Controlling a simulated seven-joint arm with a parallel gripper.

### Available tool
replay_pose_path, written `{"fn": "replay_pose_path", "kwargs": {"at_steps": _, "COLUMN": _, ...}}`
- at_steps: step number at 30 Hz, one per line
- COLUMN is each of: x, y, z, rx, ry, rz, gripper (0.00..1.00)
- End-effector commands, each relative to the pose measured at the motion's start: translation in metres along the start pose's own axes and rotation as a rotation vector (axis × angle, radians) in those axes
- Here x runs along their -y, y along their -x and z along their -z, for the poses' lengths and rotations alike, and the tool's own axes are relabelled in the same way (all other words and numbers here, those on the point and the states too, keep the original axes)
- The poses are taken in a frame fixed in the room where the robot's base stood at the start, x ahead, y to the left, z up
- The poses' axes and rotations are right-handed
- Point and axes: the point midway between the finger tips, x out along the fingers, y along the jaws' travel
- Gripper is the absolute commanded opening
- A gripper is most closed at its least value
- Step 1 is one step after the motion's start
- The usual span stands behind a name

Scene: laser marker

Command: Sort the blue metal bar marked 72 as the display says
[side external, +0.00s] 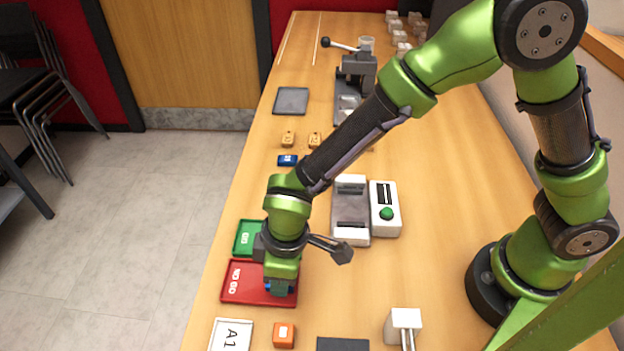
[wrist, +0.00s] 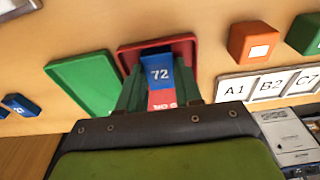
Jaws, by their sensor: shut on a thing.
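The blue metal bar marked 72 (wrist: 159,72) is between the green fingers of my gripper (wrist: 158,88) in the wrist view. My gripper is shut on it, over the red tray (wrist: 127,60). In the side view my gripper (side external: 281,287) is low at the right part of the red NO GO tray (side external: 238,284), and only slivers of blue show there. I cannot tell whether the bar touches the tray floor. The green GO tray (side external: 245,237) is beside the red one. The white unit's display (side external: 384,193) is too small to read.
Another blue bar (side external: 287,160) and tan blocks (side external: 288,138) lie farther up the table. An orange block (side external: 284,335) and an A1 card (side external: 232,334) are near the red tray. A grey-white machine (side external: 351,209) stands right of my forearm.

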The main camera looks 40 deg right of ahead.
Motion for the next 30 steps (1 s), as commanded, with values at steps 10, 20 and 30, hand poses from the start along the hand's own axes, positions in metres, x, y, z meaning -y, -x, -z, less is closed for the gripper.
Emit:
{"fn": "replay_pose_path", "kwargs": {"at_steps": 10, "x": 0.0, "y": 0.0, "z": 0.0, "rx": 0.0, "ry": 0.0, "rz": 0.0, "gripper": 0.64}}
{"fn": "replay_pose_path", "kwargs": {"at_steps": 20, "x": 0.0, "y": 0.007, "z": 0.001, "rx": -0.002, "ry": 0.0, "rz": 0.0, "gripper": 0.64}}
{"fn": "replay_pose_path", "kwargs": {"at_steps": 30, "x": 0.0, "y": 0.078, "z": 0.001, "rx": -0.008, "ry": -0.001, "rz": 0.0, "gripper": 0.64}}
